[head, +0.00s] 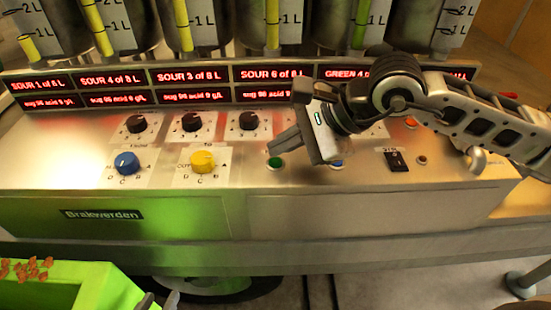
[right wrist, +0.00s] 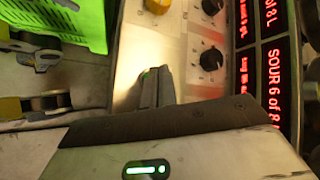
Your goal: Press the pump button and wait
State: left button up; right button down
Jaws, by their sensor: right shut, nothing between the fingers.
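The control panel (head: 240,180) of the steel machine carries a green button (head: 275,163) and a blue button (head: 337,164). I cannot read which one is labelled as the pump. My right gripper (head: 279,145) reaches in from the right, shut and empty, its fingertips just above and beside the green button. Whether they touch it I cannot tell. In the right wrist view the shut fingers (right wrist: 156,87) point at the panel, with a green glint beside their tips. A dark piece, seemingly my left gripper (head: 158,301), shows at the bottom edge beside the green crate; its jaws are unclear.
Black knobs, a blue knob (head: 126,162) and a yellow knob (head: 203,162) stand left of the green button. A black switch (head: 396,161) and a red button (head: 410,122) are to the right. Red displays (head: 192,79) run behind. A green crate (head: 92,278) stands front left.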

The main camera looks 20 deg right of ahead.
jog(key=shift+f, duration=0.1)
jog(key=shift+f+b, duration=0.35)
jog(key=shift+b, duration=0.45)
jog(key=shift+f+b, duration=0.4)
jog(key=shift+b, duration=0.15)
dwell(0.5)
jog(key=shift+r, duration=0.8)
jog(key=shift+r+p, duration=0.1)
jog(key=shift+p, duration=0.2)
jog(key=shift+r+p, duration=1.25)
jog(key=shift+r, duration=1.15)
jog(key=shift+r, duration=0.1)
